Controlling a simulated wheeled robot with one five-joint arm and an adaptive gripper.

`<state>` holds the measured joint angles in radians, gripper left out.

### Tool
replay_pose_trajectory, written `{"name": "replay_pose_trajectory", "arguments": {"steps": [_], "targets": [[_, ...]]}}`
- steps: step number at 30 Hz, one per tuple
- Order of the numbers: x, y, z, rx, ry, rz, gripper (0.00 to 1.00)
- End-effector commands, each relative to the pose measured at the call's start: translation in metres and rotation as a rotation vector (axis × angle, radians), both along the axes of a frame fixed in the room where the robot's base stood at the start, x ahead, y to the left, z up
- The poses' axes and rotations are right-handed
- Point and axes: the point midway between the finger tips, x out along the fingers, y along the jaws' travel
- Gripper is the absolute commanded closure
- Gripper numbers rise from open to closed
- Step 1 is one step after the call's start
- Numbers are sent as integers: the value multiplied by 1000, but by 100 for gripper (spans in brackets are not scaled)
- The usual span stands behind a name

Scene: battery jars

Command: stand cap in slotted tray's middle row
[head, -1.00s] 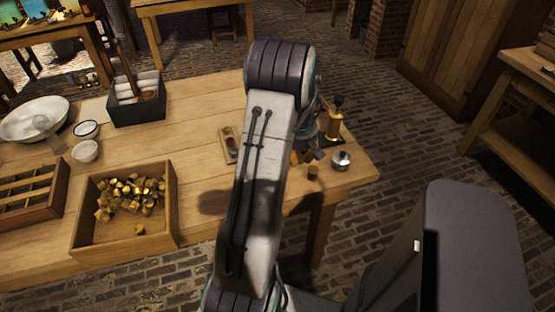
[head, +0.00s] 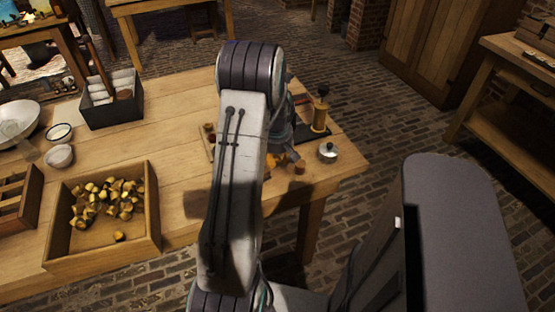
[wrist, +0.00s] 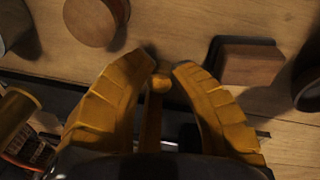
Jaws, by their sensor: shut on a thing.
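In the wrist view my gripper (wrist: 163,68) has its two yellow fingers closed around a small yellow-brown thing (wrist: 160,84), seemingly the cap, with a narrow stem-like part below it. In the head view my arm hides most of the gripper, over the table's right end. A wooden tray with dividers (head: 36,198), likely the slotted tray, lies at the left, cut by the picture edge. My gripper is far to its right. I cannot make out its rows.
A wooden crate (head: 153,222) holds many small brass-coloured pieces. Near my gripper stand a brass-topped device (head: 320,118), a metal pot (head: 328,152) and a small brown cylinder (head: 300,168). The wrist view shows a round wooden piece (wrist: 92,20) and a wooden block (wrist: 250,64).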

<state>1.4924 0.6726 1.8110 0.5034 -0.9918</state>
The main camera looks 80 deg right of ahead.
Motion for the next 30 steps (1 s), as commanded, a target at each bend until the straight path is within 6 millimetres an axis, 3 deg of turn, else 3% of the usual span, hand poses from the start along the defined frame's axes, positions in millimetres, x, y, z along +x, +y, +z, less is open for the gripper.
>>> {"name": "replay_pose_trajectory", "arguments": {"steps": [5, 6, 8, 20, 30], "targets": [[0, 0, -4, 0, 0, 0, 92], [0, 0, -3, 0, 0, 0, 73], [0, 0, -3, 0, 0, 0, 67], [0, 0, 4, -1, 0, 0, 67], [0, 8, 59, -6, 0, 0, 67]]}}
